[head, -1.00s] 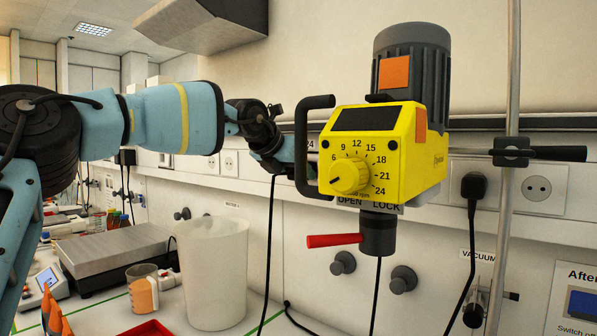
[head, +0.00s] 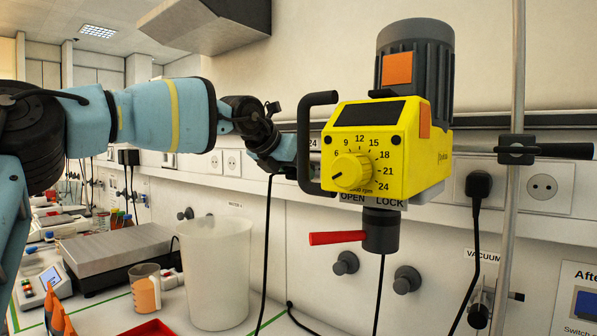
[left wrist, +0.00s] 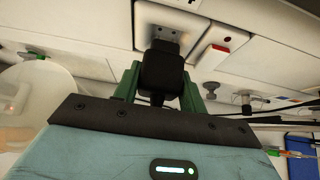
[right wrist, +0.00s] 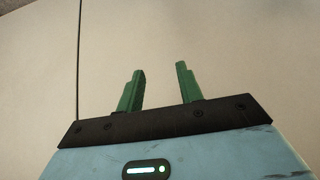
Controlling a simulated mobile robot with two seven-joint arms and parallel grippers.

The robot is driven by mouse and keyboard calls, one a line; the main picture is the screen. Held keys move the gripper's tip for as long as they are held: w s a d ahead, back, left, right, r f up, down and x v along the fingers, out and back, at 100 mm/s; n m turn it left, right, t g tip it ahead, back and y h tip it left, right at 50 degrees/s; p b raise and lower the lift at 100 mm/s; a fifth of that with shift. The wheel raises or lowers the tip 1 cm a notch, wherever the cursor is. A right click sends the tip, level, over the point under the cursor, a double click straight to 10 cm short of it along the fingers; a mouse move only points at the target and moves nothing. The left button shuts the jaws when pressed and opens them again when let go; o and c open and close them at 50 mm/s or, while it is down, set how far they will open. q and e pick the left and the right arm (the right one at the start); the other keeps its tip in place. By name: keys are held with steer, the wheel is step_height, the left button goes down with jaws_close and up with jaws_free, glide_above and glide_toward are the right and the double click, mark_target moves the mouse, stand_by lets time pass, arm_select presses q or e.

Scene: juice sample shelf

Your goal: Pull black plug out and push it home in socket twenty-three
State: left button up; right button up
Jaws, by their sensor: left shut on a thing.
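My left gripper (left wrist: 160,88) has its green fingers shut on a black plug (left wrist: 160,72). The plug points at a white socket (left wrist: 170,30) on the wall rail; some of the socket's dark holes show past the plug. I cannot tell whether the pins are touching or partly in. No label 23 is readable. My right gripper (right wrist: 158,88) is open and empty before a plain pale surface.
The yellow stirrer (head: 425,165) and its black handle (head: 305,140) stand before the left hand. A metal rod (head: 514,110) rises at the right. Another black plug (head: 479,185) sits in a right-hand socket beside an empty one (head: 542,187). A white bucket (head: 214,275) stands below.

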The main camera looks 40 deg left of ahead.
arm_select(q)
steer(key=shift+s+d+b, duration=0.1)
steer(key=shift+s+b, duration=0.2)
steer(key=shift+s, duration=0.7)
stand_by(0.3)
